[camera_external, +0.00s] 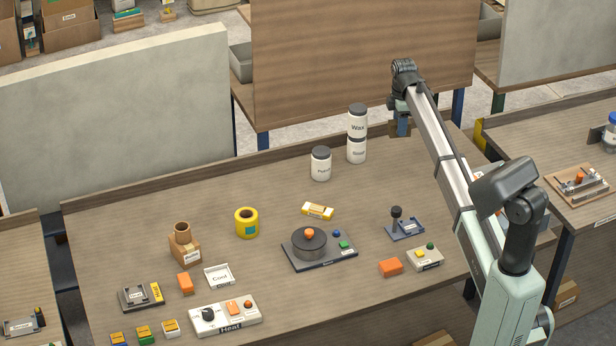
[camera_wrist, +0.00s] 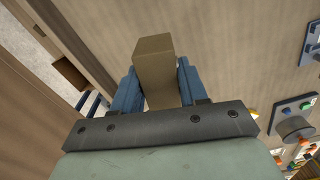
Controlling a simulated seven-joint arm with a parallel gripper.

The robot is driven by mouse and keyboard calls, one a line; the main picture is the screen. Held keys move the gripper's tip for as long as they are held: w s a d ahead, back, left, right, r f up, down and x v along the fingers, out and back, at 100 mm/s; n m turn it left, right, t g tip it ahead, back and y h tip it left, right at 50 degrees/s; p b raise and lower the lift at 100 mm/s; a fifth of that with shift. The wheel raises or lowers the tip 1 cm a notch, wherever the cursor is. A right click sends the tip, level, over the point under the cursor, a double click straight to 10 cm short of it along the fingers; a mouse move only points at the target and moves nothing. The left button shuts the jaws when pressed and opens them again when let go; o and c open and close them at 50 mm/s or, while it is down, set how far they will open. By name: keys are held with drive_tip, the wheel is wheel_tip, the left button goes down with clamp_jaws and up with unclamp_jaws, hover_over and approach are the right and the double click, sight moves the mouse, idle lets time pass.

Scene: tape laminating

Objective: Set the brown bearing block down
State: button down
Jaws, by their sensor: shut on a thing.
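My gripper (camera_external: 402,122) is at the back right of the table, near the back ledge. Its blue fingers are shut on the brown bearing block (camera_external: 395,130), which shows as a small brown piece at the fingertips. In the wrist view the brown block (camera_wrist: 153,58) sits between the two blue fingers of my gripper (camera_wrist: 155,85) and sticks out past their tips. Its lower part is hidden by the dark gripper bar. I cannot tell whether the block touches the table or hangs above it.
Two stacked white jars (camera_external: 357,147) stand left of my gripper, with another jar (camera_external: 320,165) beside them. A blue stamping fixture (camera_external: 405,229) and a dark turntable (camera_external: 311,243) are nearer the front. The tabletop between the jars and the blue fixture is bare.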

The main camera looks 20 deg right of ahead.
wheel_tip(320, 180, up, 5)
drive_tip(key=shift+f, duration=0.1)
drive_tip(key=s+a, duration=0.5)
drive_tip(key=a, duration=0.6)
drive_tip(key=s+a+n, duration=0.1)
drive_tip(key=s+a, duration=0.3)
drive_tip(key=a, duration=0.8)
drive_tip(key=s+a, duration=0.5)
drive_tip(key=a, duration=0.6)
drive_tip(key=s+a+n, duration=0.2)
drive_tip(key=s+a, duration=2)
drive_tip(key=s, duration=0.2)
drive_tip(key=shift+f, duration=7.45)
